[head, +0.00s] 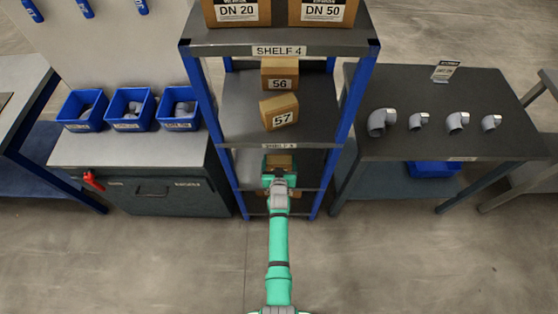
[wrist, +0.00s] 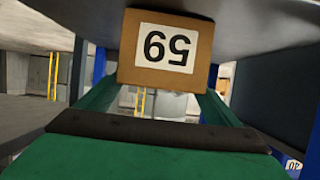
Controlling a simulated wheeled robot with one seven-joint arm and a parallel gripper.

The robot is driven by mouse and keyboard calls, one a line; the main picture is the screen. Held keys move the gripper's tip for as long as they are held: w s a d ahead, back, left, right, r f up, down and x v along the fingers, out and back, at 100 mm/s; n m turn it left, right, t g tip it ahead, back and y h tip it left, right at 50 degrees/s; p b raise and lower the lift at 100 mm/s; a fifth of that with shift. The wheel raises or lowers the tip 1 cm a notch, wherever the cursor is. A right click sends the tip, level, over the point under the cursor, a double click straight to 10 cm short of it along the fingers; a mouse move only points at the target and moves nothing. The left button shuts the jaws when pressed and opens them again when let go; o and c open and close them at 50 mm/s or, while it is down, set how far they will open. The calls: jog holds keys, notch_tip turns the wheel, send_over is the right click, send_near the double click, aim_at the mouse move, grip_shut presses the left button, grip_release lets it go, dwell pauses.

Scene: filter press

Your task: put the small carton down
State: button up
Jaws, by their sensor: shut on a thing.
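The small carton (head: 279,161) is brown and sits in the front of the rack bay just below the SHELF 3 label. My gripper (head: 279,177) is shut on it from the front side. In the wrist view the carton (wrist: 165,50) is between the two green fingers, and its white label seems to read 59, turned upside down. A grey board (wrist: 250,30) lies along the carton's edge at the top of that view. I cannot tell whether the carton touches it.
Cartons 56 (head: 279,74) and 57 (head: 279,110) stand on the shelf above. Blue rack posts (head: 208,105) flank the bay on both sides. A table with grey elbows (head: 382,121) is at right, and a cabinet with blue bins (head: 130,110) is at left.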

dwell(0.3)
jog(key=o, duration=1.3)
jog(key=shift+f, duration=0.15)
jog(key=shift+c, duration=0.2)
